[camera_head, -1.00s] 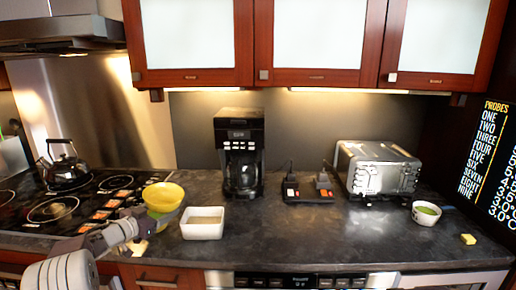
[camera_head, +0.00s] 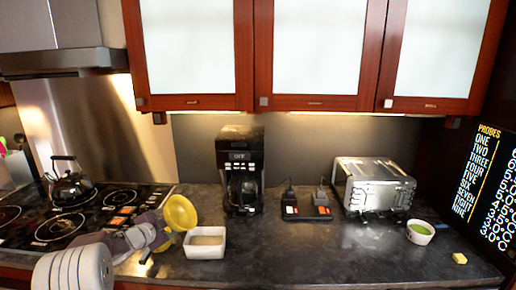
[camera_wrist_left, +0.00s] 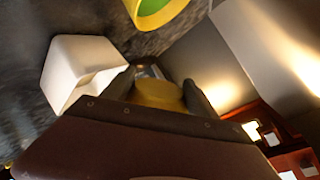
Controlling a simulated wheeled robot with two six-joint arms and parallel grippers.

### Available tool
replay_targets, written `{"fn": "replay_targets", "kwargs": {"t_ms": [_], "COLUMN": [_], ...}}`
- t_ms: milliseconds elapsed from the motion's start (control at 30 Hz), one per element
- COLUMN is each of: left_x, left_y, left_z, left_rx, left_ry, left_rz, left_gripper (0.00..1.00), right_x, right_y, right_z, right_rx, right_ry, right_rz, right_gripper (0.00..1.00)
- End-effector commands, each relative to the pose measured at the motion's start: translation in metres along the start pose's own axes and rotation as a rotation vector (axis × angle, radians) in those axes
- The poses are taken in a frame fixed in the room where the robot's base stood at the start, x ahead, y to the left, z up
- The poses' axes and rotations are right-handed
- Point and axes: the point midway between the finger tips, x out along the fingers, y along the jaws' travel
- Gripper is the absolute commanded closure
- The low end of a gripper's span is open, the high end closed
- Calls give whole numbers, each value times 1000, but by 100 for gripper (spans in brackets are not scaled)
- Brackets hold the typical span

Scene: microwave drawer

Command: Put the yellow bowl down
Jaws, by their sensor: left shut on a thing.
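The yellow bowl (camera_head: 181,212) is in my left gripper (camera_head: 160,232), tilted steeply on its side and just behind the left of the white square dish. In the left wrist view a yellow surface (camera_wrist_left: 158,95) shows between the two dark fingers, which are shut on it. A second yellow patch (camera_head: 164,243) shows below the bowl in the head view, partly hidden by my gripper. A yellow round thing with a green inside (camera_wrist_left: 155,10) is cut off at the top of the wrist view. My right gripper is not in view.
The white square dish (camera_head: 205,243) stands close right of my gripper. The coffee maker (camera_head: 240,170), two-button device (camera_head: 306,207), toaster (camera_head: 374,185) and white bowl with green inside (camera_head: 420,232) stand further right. The stove (camera_head: 75,217) with a kettle (camera_head: 70,185) is left. The counter's front middle (camera_head: 320,255) is clear.

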Motion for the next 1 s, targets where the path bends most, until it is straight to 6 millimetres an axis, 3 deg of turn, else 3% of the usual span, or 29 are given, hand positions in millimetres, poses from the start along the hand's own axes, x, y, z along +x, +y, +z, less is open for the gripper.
{"fn": "replay_targets", "kwargs": {"t_ms": [33,100,400,767,1000], "left_x": [2,4,0,-5,-5], "left_y": [5,8,6,0,-4], "left_z": [-2,-6,-36,-67,-51], "left_rx": [70,160,609,910,761], "left_ry": [-20,-57,-244,-378,-319], "left_rz": [-11,-15,-52,-76,-62], "left_gripper": [90,90,90,90,90], "right_x": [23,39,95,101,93], "right_y": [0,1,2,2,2], "right_z": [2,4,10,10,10], "right_rx": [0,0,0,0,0], "right_ry": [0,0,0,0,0], "right_rz": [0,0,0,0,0], "right_gripper": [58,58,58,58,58]}}
